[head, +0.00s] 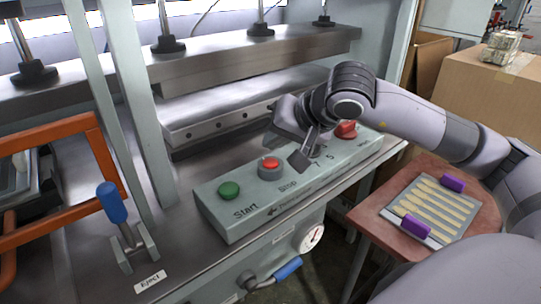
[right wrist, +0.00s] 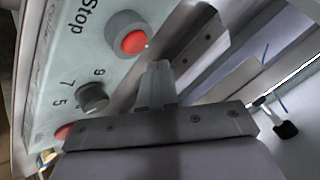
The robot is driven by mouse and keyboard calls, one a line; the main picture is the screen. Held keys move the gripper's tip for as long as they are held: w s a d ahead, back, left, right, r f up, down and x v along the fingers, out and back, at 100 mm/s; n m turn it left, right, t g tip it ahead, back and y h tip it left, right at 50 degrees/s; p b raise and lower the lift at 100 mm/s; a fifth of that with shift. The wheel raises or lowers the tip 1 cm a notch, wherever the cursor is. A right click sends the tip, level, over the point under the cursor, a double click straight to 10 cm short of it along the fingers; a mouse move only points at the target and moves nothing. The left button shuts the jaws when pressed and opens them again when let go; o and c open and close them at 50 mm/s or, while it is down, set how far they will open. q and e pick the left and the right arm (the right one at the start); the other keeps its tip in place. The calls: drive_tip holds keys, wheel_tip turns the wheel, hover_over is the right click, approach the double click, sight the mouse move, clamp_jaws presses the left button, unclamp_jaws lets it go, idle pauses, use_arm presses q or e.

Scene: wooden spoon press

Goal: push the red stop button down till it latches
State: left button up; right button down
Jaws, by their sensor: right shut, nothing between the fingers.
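The red stop button (head: 270,163) sits in a grey collar above the word "Stop" on the pale green control box (head: 236,227). It also shows near the top of the right wrist view (right wrist: 134,42), standing out from its collar. My right gripper (head: 303,163) is shut and empty, just right of the stop button and over the dial area in the head view. In the right wrist view its fingers (right wrist: 156,68) point toward the space beside the button, apart from it as far as I can tell. My left gripper is not in view.
A green start button (head: 229,190) is left of stop. A red knob (head: 346,129) is at the box's right end, and a numbered dial (right wrist: 91,96) lies between. The press's metal plate (head: 215,112) stands behind. A blue-handled lever (head: 112,202) is at left; a tray of wooden sticks (head: 433,208) at right.

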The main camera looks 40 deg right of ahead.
sight(275, 163)
wheel_tip(275, 163, up, 5)
drive_tip(key=p, duration=0.2)
drive_tip(key=shift+f+p, duration=0.15)
drive_tip(key=shift+p, duration=0.25)
drive_tip(key=shift+s, duration=0.1)
idle(0.5)
